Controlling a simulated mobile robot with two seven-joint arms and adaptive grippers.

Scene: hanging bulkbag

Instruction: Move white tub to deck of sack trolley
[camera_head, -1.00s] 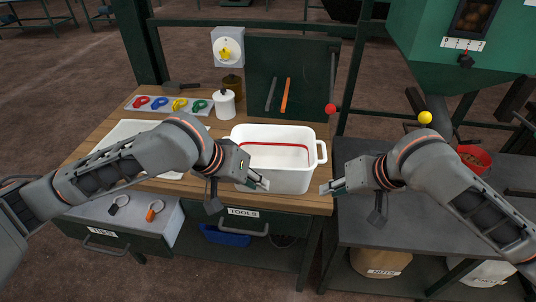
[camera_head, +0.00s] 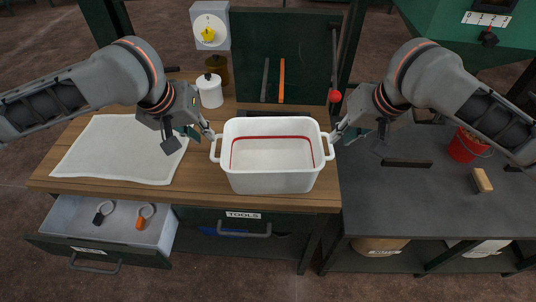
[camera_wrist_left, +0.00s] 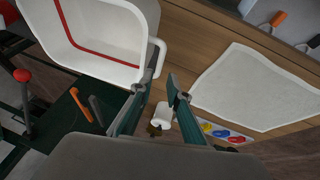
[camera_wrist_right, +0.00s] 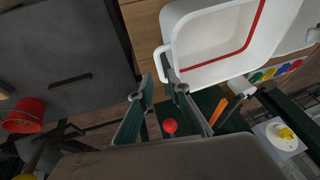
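The white tub (camera_head: 270,180) stands upright on the wooden bench, empty, with a red line around its inside. It has a loop handle at each end. My left gripper (camera_head: 211,133) is at the tub's left handle (camera_head: 214,148). In the left wrist view its fingers (camera_wrist_left: 158,84) are apart, with the handle's end by the fingertips. My right gripper (camera_head: 334,134) is at the right handle (camera_head: 329,146). In the right wrist view its fingers (camera_wrist_right: 161,82) are apart on either side of the handle. I cannot tell whether any finger touches. No sack trolley deck is recognisable.
A white cloth-like sheet (camera_head: 120,150) lies left of the tub. A white jar (camera_head: 210,92) stands behind. An open drawer (camera_head: 110,220) juts out at the front left. Right of the bench are a dark table (camera_head: 400,205) and a red bucket (camera_head: 466,146). A red-knobbed lever (camera_head: 334,96) rises behind.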

